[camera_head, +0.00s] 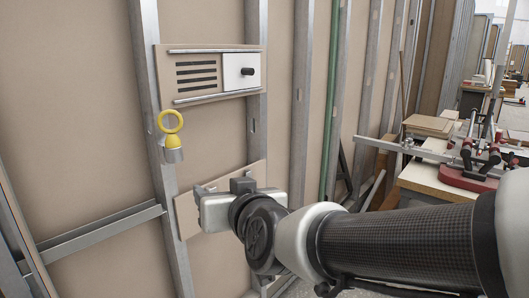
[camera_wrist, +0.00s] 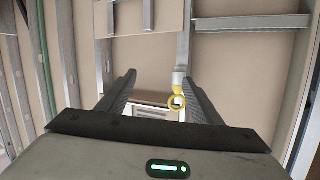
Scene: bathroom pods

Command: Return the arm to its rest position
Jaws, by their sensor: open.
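My arm (camera_head: 400,245) reaches in from the right in the head view. My gripper (camera_head: 222,190) is at its end, close in front of the wall and below a yellow ring-topped piece (camera_head: 171,128). In the wrist view my gripper (camera_wrist: 163,82) has its two dark fingers wide apart, with nothing held between them. The yellow ring (camera_wrist: 177,103) shows upside down there, near the right finger. It appears beyond the fingers and apart from them. The yellow piece sits in a small grey holder (camera_head: 174,155) on a metal stud.
A panel with dark slots and a white box (camera_head: 241,71) is fixed on the wall above. A board (camera_head: 186,214) lies against the wall behind my gripper. A workbench (camera_head: 445,184) with red clamps (camera_head: 470,178) and stacked boards (camera_head: 428,125) stands right, beyond my arm.

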